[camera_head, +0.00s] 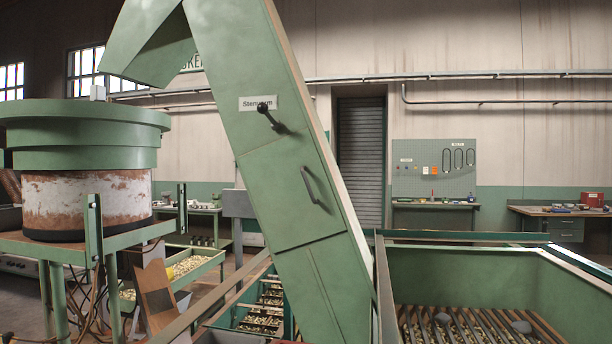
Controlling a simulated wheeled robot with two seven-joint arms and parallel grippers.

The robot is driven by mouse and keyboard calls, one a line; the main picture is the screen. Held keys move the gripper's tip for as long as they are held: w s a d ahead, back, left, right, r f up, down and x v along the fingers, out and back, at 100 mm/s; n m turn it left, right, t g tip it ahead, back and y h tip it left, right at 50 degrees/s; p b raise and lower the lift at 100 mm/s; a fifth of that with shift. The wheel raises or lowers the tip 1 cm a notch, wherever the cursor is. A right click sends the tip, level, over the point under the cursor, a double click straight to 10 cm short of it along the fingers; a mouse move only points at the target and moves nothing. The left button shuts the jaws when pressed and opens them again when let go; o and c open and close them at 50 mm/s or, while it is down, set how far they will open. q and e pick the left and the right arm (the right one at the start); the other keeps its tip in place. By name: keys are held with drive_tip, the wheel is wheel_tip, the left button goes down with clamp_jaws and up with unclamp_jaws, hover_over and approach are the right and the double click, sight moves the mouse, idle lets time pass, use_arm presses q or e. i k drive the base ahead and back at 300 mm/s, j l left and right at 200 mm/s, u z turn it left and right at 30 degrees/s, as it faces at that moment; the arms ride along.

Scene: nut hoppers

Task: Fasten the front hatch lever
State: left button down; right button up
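The front hatch (275,205) is a green panel on the face of a tall, slanted green elevator housing (225,60). Its panel looks flush with the housing. A dark bar handle (309,186) is fixed on its right side. A black lever (266,113) with a round knob sits above the hatch, just under a white name plate. The lever slants, with its knob at the upper left and its other end at the lower right. I cannot tell whether it is latched. Neither of my grippers is in view.
A round green hopper (85,125) stands on a frame at the left. A green bin (460,275) with a slatted grate and lumps on it is at the lower right. Troughs of nuts (190,265) lie low at left. Workbenches (560,215) stand along the back wall.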

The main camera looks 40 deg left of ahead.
sight(262, 108)
drive_tip(key=j+u, duration=0.1)
drive_tip(key=u, duration=0.75)
drive_tip(key=j+u, duration=0.1)
drive_tip(key=u, duration=0.3)
drive_tip(key=z, duration=0.1)
drive_tip(key=i+j, duration=0.05)
